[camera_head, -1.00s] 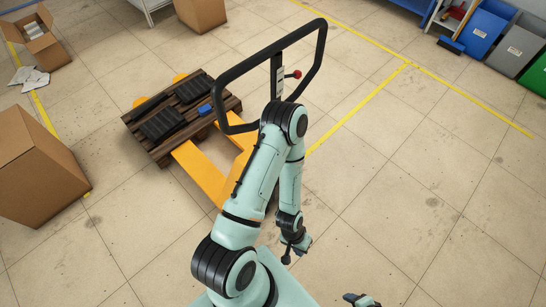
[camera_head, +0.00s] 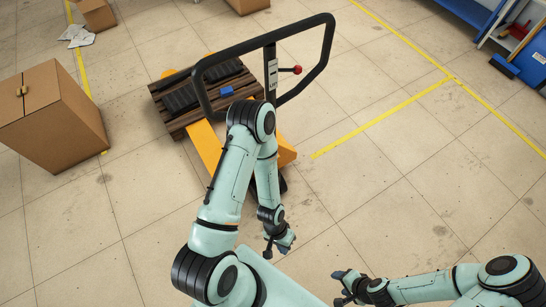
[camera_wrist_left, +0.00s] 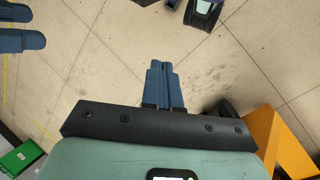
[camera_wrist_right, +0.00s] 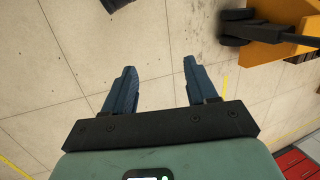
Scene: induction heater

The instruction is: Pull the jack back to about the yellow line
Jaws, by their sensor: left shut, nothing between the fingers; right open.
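The yellow pallet jack (camera_head: 203,146) stands on the floor with a dark wooden pallet (camera_head: 176,122) on its forks. Its black loop handle (camera_head: 328,48) rises toward me, with a red knob on its post. My left arm hides part of the jack. My left gripper (camera_head: 284,243) is low in front of the jack, apart from the handle; its fingers are together and empty in the left wrist view (camera_wrist_left: 160,72). My right gripper (camera_head: 343,284) is further right and low. It is open and empty in the right wrist view (camera_wrist_right: 160,68), where the jack's yellow body (camera_wrist_right: 268,46) shows.
A yellow floor line (camera_head: 385,117) runs right of the jack and meets a longer one. A cardboard box (camera_head: 55,115) stands at the left. A blue bin (camera_head: 520,62) and shelving are at the upper right. The floor at the right is largely clear.

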